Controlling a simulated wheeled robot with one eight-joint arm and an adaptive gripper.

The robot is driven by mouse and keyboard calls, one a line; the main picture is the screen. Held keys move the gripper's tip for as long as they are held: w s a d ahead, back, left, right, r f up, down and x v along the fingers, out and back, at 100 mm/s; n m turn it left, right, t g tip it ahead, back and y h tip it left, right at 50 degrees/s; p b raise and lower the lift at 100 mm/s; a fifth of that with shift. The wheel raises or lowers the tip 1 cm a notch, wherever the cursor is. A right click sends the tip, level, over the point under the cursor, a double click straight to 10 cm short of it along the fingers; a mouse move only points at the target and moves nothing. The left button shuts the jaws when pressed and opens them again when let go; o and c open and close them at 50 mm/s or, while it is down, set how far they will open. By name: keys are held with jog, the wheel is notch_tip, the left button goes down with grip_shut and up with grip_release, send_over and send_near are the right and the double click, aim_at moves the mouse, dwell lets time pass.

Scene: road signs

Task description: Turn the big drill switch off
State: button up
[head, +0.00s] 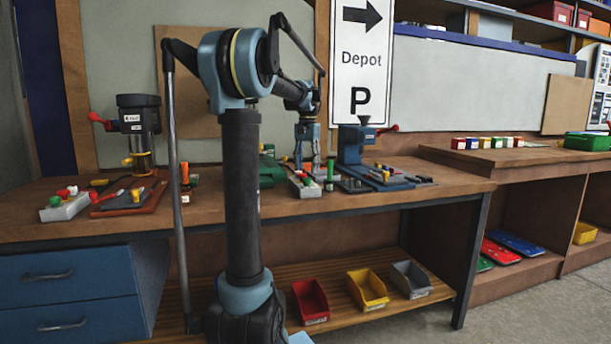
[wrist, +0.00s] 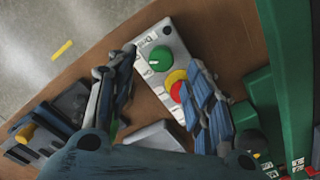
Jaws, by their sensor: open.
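A pale switch box (wrist: 165,50) lies under my gripper in the wrist view. It has a round green knob (wrist: 160,58) and a red button on a yellow base (wrist: 178,87). The box also shows on the bench in the head view (head: 306,191). A large green machine (wrist: 288,75), perhaps the big drill, stands right of the box; in the head view it is partly hidden by my arm (head: 271,168). My gripper (head: 308,167) is open above the box. In the wrist view its fingers (wrist: 162,62) spread either side of the knob and button, with nothing between them. Contact cannot be told.
A black drill (head: 138,115) and another switch box (head: 65,206) stand at the bench's left. A blue machine (head: 354,145) is close right of my gripper. A green cylinder (head: 330,172) stands near the switch box. Bins (head: 367,288) sit on the lower shelf.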

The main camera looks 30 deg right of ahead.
jog(key=shift+r, duration=1.7)
